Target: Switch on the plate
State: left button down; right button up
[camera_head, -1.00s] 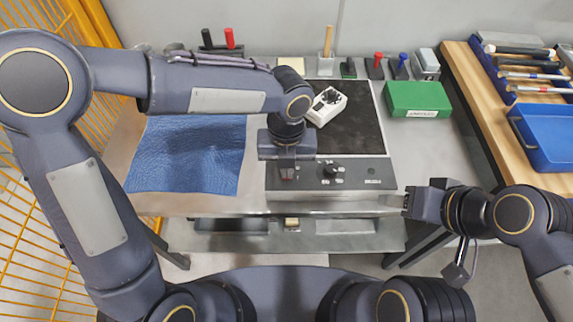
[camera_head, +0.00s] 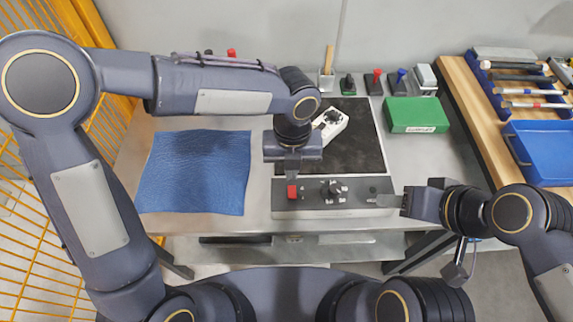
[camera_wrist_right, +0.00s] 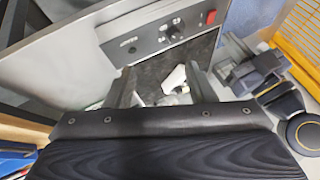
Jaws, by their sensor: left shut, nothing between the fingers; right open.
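The plate has a black top (camera_head: 355,150) and a grey front panel (camera_head: 350,206). A red switch (camera_head: 292,192) sits at the panel's left end, with a black knob (camera_head: 333,190) to its right. My left gripper (camera_head: 292,174) is shut and empty, its tips just behind or above the switch; I cannot tell if they touch it. My right gripper (camera_head: 388,201) is open and empty by the panel's right end. In the right wrist view its open fingers (camera_wrist_right: 162,88) show below the panel, and the red switch (camera_wrist_right: 208,18) shows uncovered.
A white device with a dial (camera_head: 331,123) lies on the black top, partly behind my left gripper. A blue cloth (camera_head: 195,172) lies left, a green box (camera_head: 416,115) at back right. Stamps (camera_head: 375,83) stand along the back. A blue tray (camera_head: 545,150) is far right.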

pick_arm(q)
notch_tip(320, 180, up, 9)
jog(key=shift+w, duration=0.45)
